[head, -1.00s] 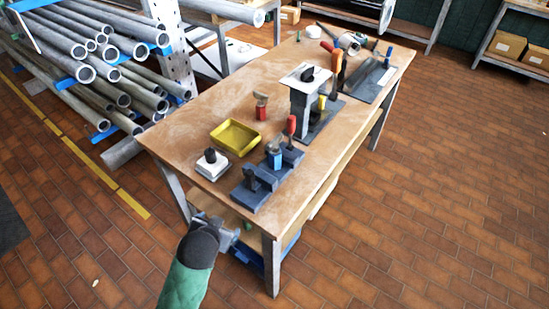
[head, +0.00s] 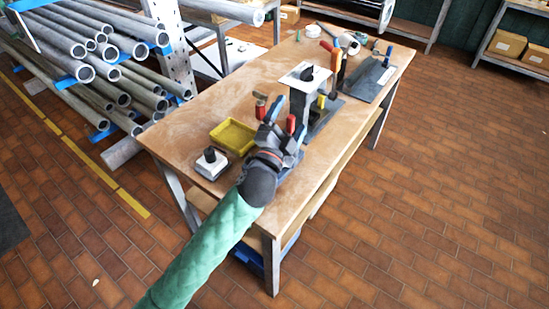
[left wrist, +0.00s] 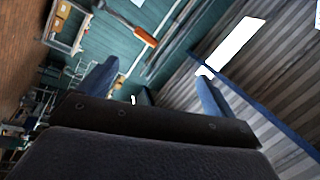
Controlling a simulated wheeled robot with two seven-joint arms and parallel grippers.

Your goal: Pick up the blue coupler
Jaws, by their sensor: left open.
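My left gripper (head: 284,120) reaches over the near part of the wooden workbench (head: 200,115). In the left wrist view the two blue fingers of my left gripper (left wrist: 155,88) stand wide apart, with nothing held between them. The blue coupler is not visible now; the gripper and forearm cover the clamp fixture where a light-blue piece stood earlier. A red clamp handle (head: 291,124) shows just by the fingers. I cannot tell whether the gripper touches anything there. My right gripper is not in view.
A yellow tray (head: 232,137) and a black-and-white block (head: 211,160) sit left of the gripper. A grey post with a white top plate (head: 304,76) stands behind it. Pipes (head: 90,70) fill a rack at left. The bench's left rear surface is mostly clear.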

